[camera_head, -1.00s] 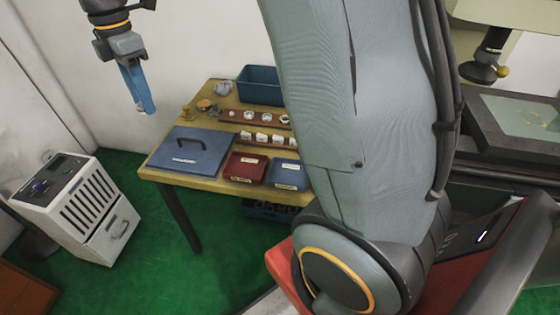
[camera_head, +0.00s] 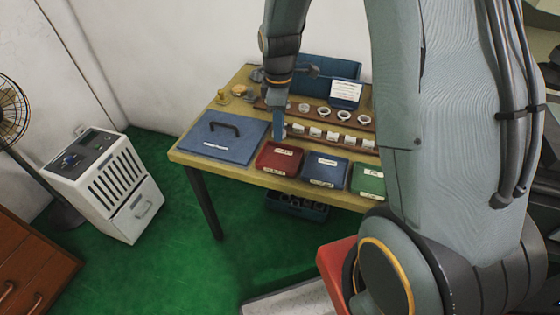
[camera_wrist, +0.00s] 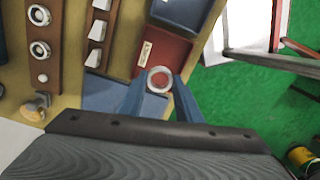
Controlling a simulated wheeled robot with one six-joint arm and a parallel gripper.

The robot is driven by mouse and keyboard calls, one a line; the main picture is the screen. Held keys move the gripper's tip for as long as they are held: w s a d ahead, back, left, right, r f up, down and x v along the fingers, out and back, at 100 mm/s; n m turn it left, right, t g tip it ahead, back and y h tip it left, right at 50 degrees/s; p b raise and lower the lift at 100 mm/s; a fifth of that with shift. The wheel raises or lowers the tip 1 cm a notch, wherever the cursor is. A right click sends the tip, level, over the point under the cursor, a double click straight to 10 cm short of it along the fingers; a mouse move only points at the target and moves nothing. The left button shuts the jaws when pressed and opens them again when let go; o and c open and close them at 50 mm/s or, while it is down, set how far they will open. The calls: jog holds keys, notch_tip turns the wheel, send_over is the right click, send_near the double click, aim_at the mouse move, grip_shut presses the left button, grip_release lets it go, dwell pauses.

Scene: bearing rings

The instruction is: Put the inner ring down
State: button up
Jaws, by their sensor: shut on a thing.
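My gripper (camera_head: 278,134) has blue fingers and hangs above the table near the red tray (camera_head: 266,164). In the wrist view my gripper (camera_wrist: 159,84) is shut on a small light-grey ring (camera_wrist: 149,80), the inner ring, held at the fingertips. Red shows through its hole. The red tray (camera_wrist: 178,50) lies beyond and below the ring in that view. The ring's height over the table is hard to judge, and in the head view the ring is too small to make out clearly.
A blue tray (camera_head: 325,169) and a green tray (camera_head: 367,181) sit right of the red one. A blue lidded case (camera_head: 205,132) lies to the left. Behind are a rack with several rings (camera_head: 323,112), a row of white holders (camera_head: 315,132) and a blue bin (camera_head: 312,62).

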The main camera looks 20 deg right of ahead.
aim_at(280, 160)
jog(key=shift+d+f+p, duration=0.1)
jog(key=shift+f+p, duration=0.9)
jog(key=shift+f, duration=4.2)
jog(key=shift+f, duration=0.1)
jog(key=o, duration=1.2)
jog(key=shift+c, duration=0.2)
notch_tip(280, 160, up, 11)
jog(key=b, duration=0.2)
jog(key=s+r+m, duration=0.3)
jog(key=s+m, duration=0.3)
jog(key=s, duration=0.2)
jog(key=s+r+m, duration=0.4)
jog(key=s+m, duration=0.3)
jog(key=s, duration=0.2)
jog(key=shift+s+t, duration=0.2)
jog(key=shift+t, duration=0.2)
